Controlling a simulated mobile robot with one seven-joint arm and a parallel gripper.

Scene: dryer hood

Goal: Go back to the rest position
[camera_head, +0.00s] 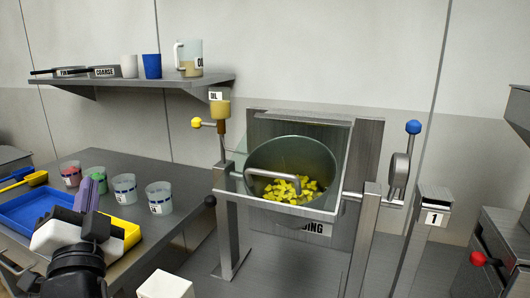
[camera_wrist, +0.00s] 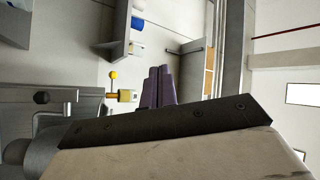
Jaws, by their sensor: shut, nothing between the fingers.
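My gripper (camera_head: 96,174) is at the lower left of the head view, raised over the front of the grey table, pointing up. Its purple fingers are together with nothing between them. They also show in the wrist view (camera_wrist: 159,72), pointing up past the dark bracket. The steel drum (camera_head: 265,160) stands to the right, well apart from my gripper. It holds yellow pieces (camera_head: 300,190), behind a clear hood (camera_head: 232,184) with a grey bar handle (camera_head: 270,175).
The table (camera_head: 150,170) bears a blue tray (camera_head: 30,208), a yellow tray (camera_head: 128,228) and several cups (camera_head: 159,198). A shelf (camera_head: 130,84) with cups and a jug (camera_head: 188,58) hangs behind. A yellow-knobbed lever (camera_head: 196,123) and a blue-knobbed lever (camera_head: 413,127) flank the drum.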

